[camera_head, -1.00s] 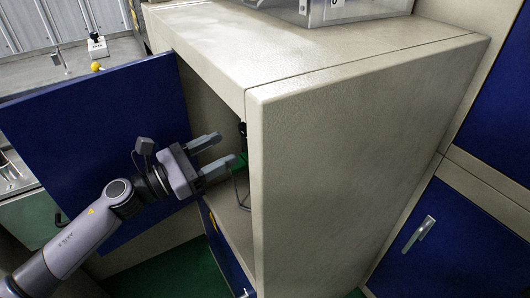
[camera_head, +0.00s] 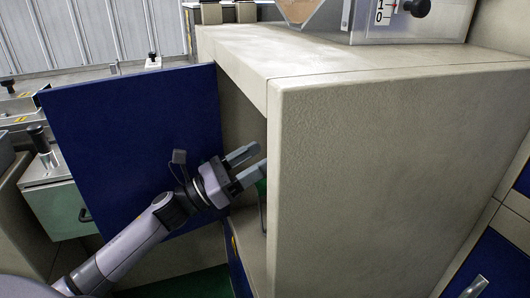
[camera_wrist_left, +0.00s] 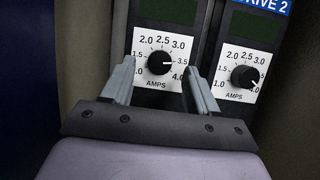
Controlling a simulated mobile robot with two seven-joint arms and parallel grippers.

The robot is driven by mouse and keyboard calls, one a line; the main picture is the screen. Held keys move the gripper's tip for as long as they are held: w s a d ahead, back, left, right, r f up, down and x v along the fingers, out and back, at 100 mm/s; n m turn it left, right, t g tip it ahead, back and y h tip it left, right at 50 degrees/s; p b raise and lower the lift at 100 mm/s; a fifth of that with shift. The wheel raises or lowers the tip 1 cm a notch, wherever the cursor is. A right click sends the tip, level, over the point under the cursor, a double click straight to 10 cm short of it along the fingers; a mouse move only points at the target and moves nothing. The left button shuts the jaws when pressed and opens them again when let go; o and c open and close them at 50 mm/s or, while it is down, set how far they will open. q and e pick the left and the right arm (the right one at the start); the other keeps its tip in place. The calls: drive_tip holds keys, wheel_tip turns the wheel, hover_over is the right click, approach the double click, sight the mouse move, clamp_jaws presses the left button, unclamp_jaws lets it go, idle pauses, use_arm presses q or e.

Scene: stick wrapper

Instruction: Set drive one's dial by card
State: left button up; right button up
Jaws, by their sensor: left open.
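My left gripper (camera_head: 255,160) reaches past the open blue door into the beige cabinet (camera_head: 375,190). In the left wrist view the left gripper (camera_wrist_left: 160,68) is open, its two fingers on either side of the left black dial (camera_wrist_left: 159,62); contact cannot be told. That dial sits on a white AMPS plate (camera_wrist_left: 150,84) with marks from 1.0 to 4.0, and its white pointer aims near 3.5. Its drive label is out of frame. The dial beside it (camera_wrist_left: 244,76), under a DRIVE 2 label (camera_wrist_left: 262,5), points near 4.0. I cannot make out a card. My right gripper is not in view.
The blue door (camera_head: 130,150) stands open to the left of the arm. The cabinet's side wall hides most of its inside. A green drawer unit (camera_head: 62,208) is at the left.

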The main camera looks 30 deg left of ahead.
use_arm(q)
drive_tip(key=shift+x, duration=1.25)
drive_tip(key=shift+c, duration=0.2)
drive_tip(key=c, duration=1)
drive_tip(key=shift+n+p, duration=0.3)
drive_tip(key=shift+p, duration=0.05)
